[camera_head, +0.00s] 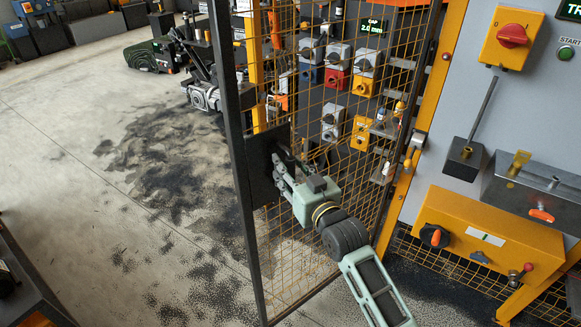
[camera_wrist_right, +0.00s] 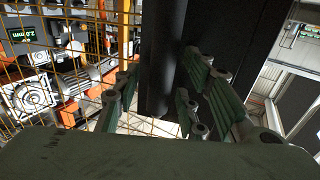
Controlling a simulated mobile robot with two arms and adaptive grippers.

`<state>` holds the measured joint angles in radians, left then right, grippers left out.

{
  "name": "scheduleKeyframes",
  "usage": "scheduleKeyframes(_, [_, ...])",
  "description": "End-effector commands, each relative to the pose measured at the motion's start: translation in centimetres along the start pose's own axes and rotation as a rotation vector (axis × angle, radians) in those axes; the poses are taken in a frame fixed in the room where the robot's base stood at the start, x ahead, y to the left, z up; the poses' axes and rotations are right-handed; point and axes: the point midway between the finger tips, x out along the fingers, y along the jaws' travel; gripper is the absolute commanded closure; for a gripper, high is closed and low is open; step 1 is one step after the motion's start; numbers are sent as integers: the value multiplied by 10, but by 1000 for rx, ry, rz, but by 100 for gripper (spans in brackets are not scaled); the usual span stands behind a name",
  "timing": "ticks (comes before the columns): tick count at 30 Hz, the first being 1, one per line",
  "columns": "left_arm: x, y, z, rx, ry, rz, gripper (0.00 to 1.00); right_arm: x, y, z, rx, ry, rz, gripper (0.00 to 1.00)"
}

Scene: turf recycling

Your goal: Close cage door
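The cage door (camera_head: 228,150) is a dark frame with yellow wire mesh, standing ajar in the middle of the head view. A black plate with a handle (camera_head: 262,168) is on its left edge. My right gripper (camera_head: 280,160) is at this plate, its arm coming from the lower right. In the right wrist view a dark upright bar (camera_wrist_right: 158,60) stands between the spread fingers of my right gripper (camera_wrist_right: 160,88). Narrow gaps seem to show beside the bar; firm contact cannot be made out. My left gripper is not in view.
A yellow post (camera_head: 425,100) stands right of the door, beside a grey panel with a red rotary switch (camera_head: 512,36). Switch boxes (camera_head: 338,62) show behind the mesh. A green roll (camera_head: 147,56) lies at the back. The floor at left is open, strewn with black granules (camera_head: 165,180).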

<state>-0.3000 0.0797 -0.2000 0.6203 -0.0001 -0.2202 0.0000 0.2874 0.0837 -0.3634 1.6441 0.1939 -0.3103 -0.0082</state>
Motion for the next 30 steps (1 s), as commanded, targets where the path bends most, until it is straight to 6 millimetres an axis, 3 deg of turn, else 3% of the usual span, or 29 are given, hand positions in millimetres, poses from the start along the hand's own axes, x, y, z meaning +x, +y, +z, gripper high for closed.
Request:
scheduleKeyframes(3, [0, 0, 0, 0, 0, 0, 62, 0, 0, 0, 0, 0, 0, 63])
scheduleKeyframes(16, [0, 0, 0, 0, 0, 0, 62, 0, 0, 0, 0, -1, 0, 100])
scheduleKeyframes(30, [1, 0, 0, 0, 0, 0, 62, 0, -1, 1, 1, -1, 1, 100])
